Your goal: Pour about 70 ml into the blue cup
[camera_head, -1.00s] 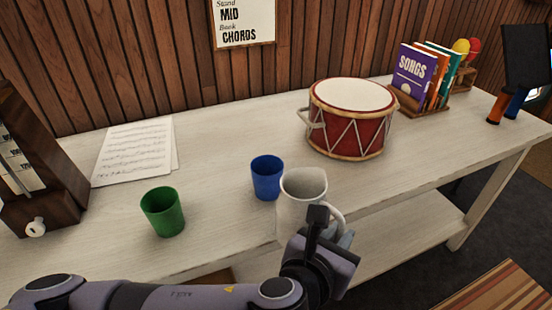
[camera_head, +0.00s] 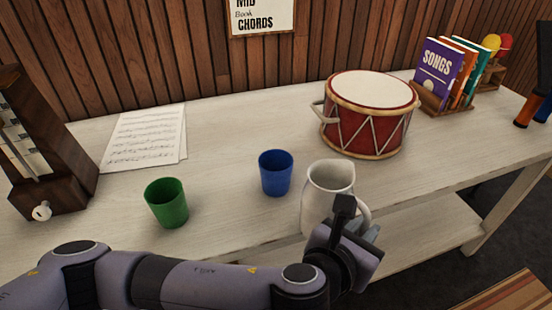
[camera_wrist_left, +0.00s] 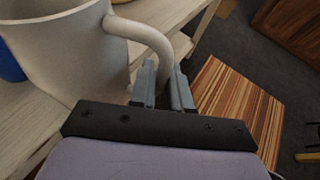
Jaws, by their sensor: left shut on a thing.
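The blue cup (camera_head: 276,174) stands upright on the white table, and a blue edge of it shows in the left wrist view (camera_wrist_left: 8,64). The white pitcher (camera_head: 320,192) is upright just right of and nearer than the blue cup, apart from it in the head view. My left gripper (camera_head: 352,222) is at the pitcher's handle side. In the left wrist view its fingers (camera_wrist_left: 164,88) are closed around the lower part of the pitcher's handle (camera_wrist_left: 150,38). The inside of the pitcher and any liquid are too unclear to tell. My right gripper is not in view.
A green cup (camera_head: 167,203) stands left of the blue cup on the white table (camera_head: 225,150). A red drum (camera_head: 368,118) is behind the pitcher. A metronome (camera_head: 42,150) and sheet music (camera_head: 146,137) are at left, songbooks (camera_head: 445,75) at back right.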

